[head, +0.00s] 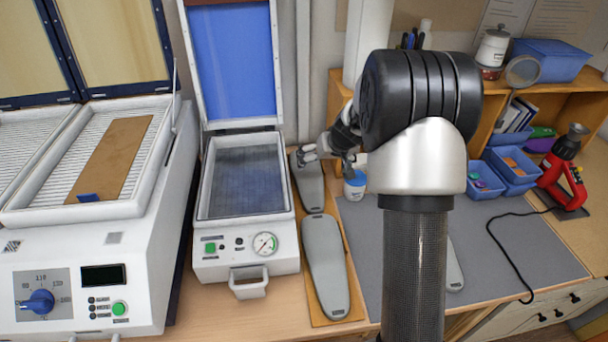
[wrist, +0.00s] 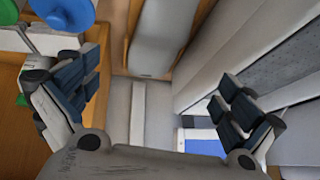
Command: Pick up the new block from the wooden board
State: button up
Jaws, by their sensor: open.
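The wooden board (head: 357,302) lies between the press and the grey mat, with two grey foot-shaped blocks on it. The near block (head: 325,262) lies full length in the head view. The far block (head: 309,190) is partly covered by my gripper (head: 322,158), which is above its far end. In the wrist view my gripper (wrist: 158,88) is open, with nothing between its fingers. A grey block (wrist: 164,35) shows at the top of that view, ahead of and apart from the fingertips, beside a brown board edge (wrist: 129,35). I cannot tell which block is the new one.
The press (head: 245,260), lid raised, stands left of the board. A heater (head: 80,250) with a brown sheet (head: 112,160) is farther left. A white jar (head: 355,186) stands close right of my gripper. The grey mat (head: 510,245) holds another partly hidden grey block (head: 454,270).

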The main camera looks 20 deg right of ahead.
jog(key=b, duration=0.1)
send_near(310, 175)
jog(key=x, duration=0.4)
jog(key=shift+a+f, duration=0.25)
jog(key=shift+f, duration=0.05)
jog(key=x, duration=0.5)
jog(key=shift+w+d, duration=0.15)
jog(key=shift+d, duration=0.1)
jog(key=shift+c, duration=0.6)
jog(key=c, duration=1.2)
jog(key=shift+r, duration=0.1)
jog(key=shift+c, duration=0.2)
jog(key=shift+r, duration=0.1)
